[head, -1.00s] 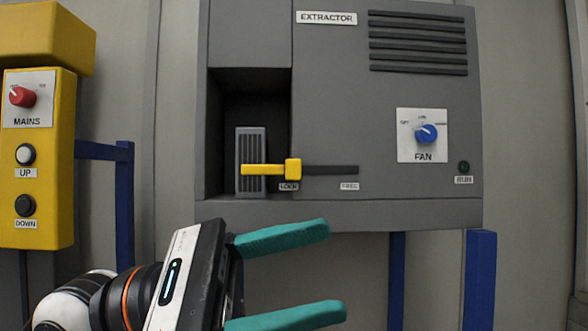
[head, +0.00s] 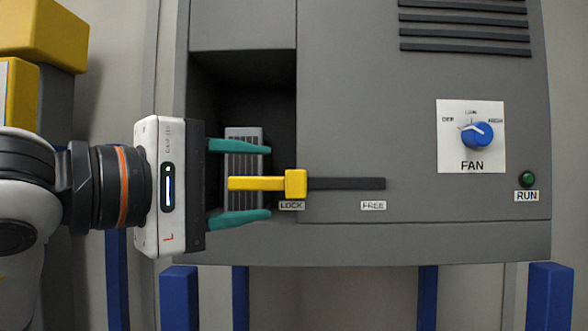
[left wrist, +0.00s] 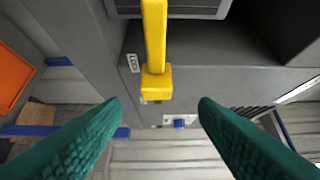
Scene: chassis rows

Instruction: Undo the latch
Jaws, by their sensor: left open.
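The yellow latch (head: 295,183) sits at the LOCK end of a dark horizontal slot (head: 345,184) on the grey extractor cabinet (head: 400,120). Its yellow bar reaches left across the front of a grey ribbed block (head: 243,142) in the open recess. The FREE label (head: 373,205) is under the slot's right end. My left gripper (head: 240,181) is open, coming from the left, one teal finger above the bar and one below. In the left wrist view the latch (left wrist: 156,80) shows ahead, between and beyond the open fingers. My right gripper is not in view.
A blue FAN knob (head: 476,136) and a green RUN lamp (head: 527,179) are on the cabinet's right side. Vents are above them. Blue posts (head: 549,300) stand below. A yellow box (head: 40,40) is at the upper left. The panel right of the latch is clear.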

